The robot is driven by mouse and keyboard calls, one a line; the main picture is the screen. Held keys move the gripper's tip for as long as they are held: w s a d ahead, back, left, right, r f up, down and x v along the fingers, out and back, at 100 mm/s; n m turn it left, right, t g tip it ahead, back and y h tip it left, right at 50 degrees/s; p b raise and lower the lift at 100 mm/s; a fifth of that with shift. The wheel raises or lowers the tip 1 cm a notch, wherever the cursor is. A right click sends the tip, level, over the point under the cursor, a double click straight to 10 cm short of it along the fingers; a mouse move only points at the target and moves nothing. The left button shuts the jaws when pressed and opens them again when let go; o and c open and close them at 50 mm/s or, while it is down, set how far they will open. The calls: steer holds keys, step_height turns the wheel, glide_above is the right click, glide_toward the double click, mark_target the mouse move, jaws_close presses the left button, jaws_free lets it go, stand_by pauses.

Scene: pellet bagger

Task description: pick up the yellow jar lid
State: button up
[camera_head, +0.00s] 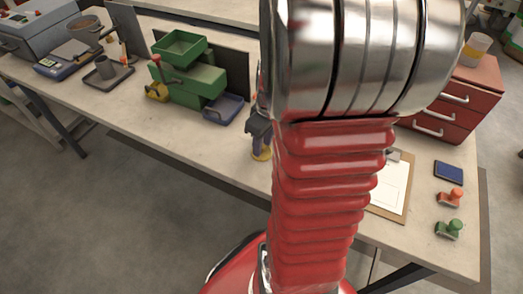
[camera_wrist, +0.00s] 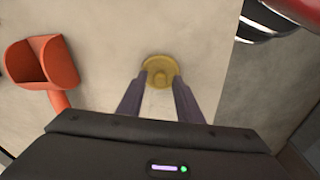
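The yellow jar lid (camera_wrist: 158,64) is a round disc with a raised knob, lying on the pale bench top. In the head view part of it (camera_head: 261,156) shows just below my gripper (camera_head: 259,126), beside my red arm. In the wrist view my gripper (camera_wrist: 160,86) is open, its two dark fingers pointing at the lid. The fingertips appear at the lid's near left and right edges, with nothing held between them. I cannot tell how far above the bench the tips are.
An orange scoop (camera_wrist: 55,62) lies left of the lid in the wrist view. A green bin stand (camera_head: 192,80) and a blue tray (camera_head: 223,108) are left of my gripper. A clipboard (camera_head: 393,190) lies right of my arm. The bench's front left is clear.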

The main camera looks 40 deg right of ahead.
jaws_close()
stand_by(0.3)
step_height(320, 180, up, 10)
stand_by(0.6)
stand_by(0.4)
